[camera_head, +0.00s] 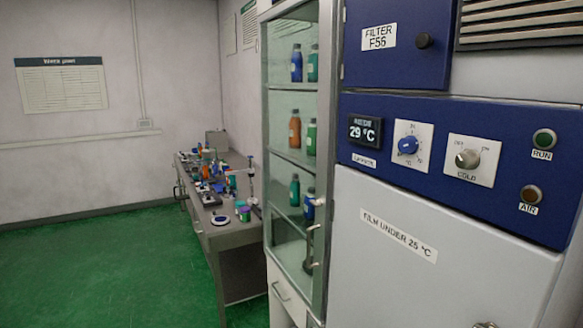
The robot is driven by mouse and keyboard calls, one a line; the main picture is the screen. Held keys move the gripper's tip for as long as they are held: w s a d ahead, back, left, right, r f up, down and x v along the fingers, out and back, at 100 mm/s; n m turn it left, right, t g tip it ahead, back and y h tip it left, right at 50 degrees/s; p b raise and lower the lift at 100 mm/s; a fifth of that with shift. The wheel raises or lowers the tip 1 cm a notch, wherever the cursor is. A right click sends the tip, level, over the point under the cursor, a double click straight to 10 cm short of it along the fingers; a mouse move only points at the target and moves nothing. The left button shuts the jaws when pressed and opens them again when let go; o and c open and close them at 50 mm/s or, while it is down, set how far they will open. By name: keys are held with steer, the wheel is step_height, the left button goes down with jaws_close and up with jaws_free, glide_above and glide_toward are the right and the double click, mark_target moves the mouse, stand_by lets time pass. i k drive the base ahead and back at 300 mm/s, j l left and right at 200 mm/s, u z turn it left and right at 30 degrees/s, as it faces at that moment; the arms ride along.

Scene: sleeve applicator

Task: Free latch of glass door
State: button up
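The glass door (284,170) is on the front of a tall cabinet in the middle of the head view. It looks shut, and bottles show through it on several shelves. A metal bar handle (313,240) stands upright at the door's lower right edge. A small dark fitting (311,266) sits by the handle's lower end; it may be the latch, but it is too small to tell its state. My gripper is not in view.
A machine with a blue panel (450,190) and a white lower door (400,270) fills the right side, close to the cabinet. A cluttered bench (235,238) stands left of the cabinet. The green floor (110,275) at left is clear.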

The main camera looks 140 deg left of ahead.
mark_target(318, 203)
steer(key=u, duration=4.3)
